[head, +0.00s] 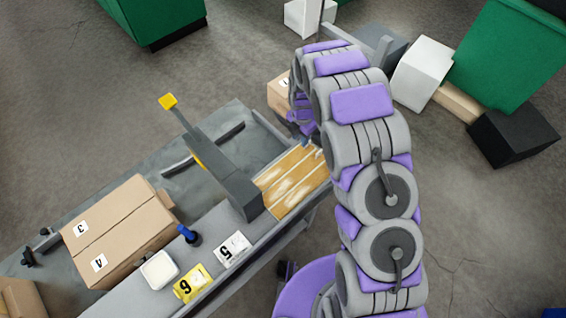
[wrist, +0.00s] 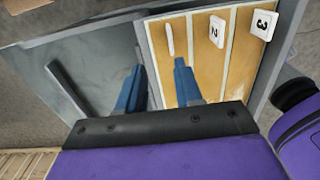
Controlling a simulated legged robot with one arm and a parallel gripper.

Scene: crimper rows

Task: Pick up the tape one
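I cannot pick out a roll of tape for certain in either view. In the wrist view my gripper (wrist: 156,78) is open, with two blue fingers apart and nothing between them. It hangs above the edge of a wooden panel with white dividing strips (wrist: 200,75). A short white bar (wrist: 169,39) lies on the panel just past the right finger. White tags marked 2 (wrist: 217,31) and 3 (wrist: 263,24) are farther right. In the head view the panel (head: 290,183) is at the bench's right end; my arm hides the gripper.
The grey bench (head: 215,130) holds a cardboard box (head: 118,230) tagged 3 and 4, a white tub (head: 160,270), a blue-handled item (head: 188,235), a yellow card 6 (head: 191,284), a white card 5 (head: 232,249) and a yellow-tipped lever (head: 168,101). Green bins (head: 510,50) stand behind.

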